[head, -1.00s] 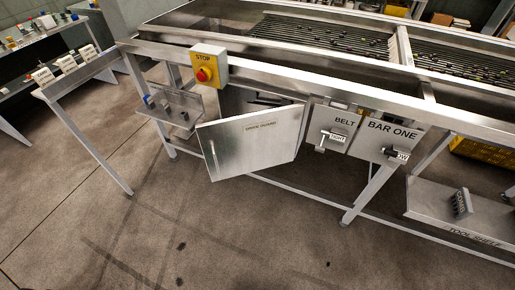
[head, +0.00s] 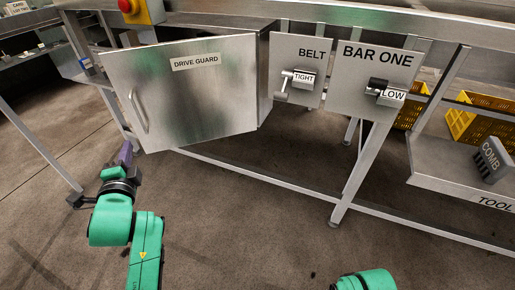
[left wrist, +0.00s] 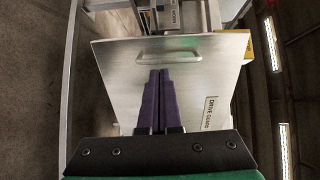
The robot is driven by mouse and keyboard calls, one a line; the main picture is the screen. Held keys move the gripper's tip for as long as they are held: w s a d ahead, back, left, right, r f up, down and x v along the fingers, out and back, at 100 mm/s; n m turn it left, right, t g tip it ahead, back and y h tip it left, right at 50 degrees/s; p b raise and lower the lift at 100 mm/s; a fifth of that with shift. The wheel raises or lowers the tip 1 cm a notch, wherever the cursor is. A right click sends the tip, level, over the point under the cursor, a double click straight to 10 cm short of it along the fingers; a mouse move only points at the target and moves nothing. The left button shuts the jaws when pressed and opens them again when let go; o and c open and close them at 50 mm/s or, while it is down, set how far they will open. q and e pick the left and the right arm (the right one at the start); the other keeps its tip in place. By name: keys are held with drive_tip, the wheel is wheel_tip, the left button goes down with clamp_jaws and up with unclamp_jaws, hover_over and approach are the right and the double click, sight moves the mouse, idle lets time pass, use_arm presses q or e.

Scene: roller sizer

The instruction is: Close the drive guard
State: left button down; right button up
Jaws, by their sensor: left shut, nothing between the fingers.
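The drive guard (head: 205,100) is a grey metal panel under the machine frame, standing ajar with its left side swung out towards me. Its bar handle (head: 138,112) is near the left edge. My left gripper (head: 125,152), with purple fingers, is just below the panel's lower left corner in the head view. In the left wrist view, the shut, empty fingers (left wrist: 158,75) point at the guard's face (left wrist: 120,85), with tips close to the handle (left wrist: 168,50). Contact cannot be told. Of my right arm only a green link shows; its gripper is out of view.
The BELT plate (head: 297,70) and BAR ONE plate (head: 375,80) with levers are right of the guard. The yellow stop box (head: 150,10) is above it. A tool shelf (head: 440,165) with a comb block (head: 492,160) is at right. Frame legs (head: 360,170) stand below; floor in front is clear.

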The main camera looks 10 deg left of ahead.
use_arm(q)
drive_tip(key=r, duration=0.1)
drive_tip(key=b, duration=0.1)
approach(130, 111)
drive_tip(key=shift+y, duration=0.3)
drive_tip(key=x, duration=0.6)
drive_tip(key=shift+w+f, duration=0.1)
drive_tip(key=shift+w, duration=0.15)
drive_tip(key=shift+w+a, duration=0.1)
drive_tip(key=shift+w, duration=0.1)
use_arm(e)
drive_tip(key=r, duration=0.5)
drive_tip(key=shift+s+a+r, duration=0.1)
drive_tip(key=shift+s+r, duration=0.2)
drive_tip(key=shift+s, duration=0.1)
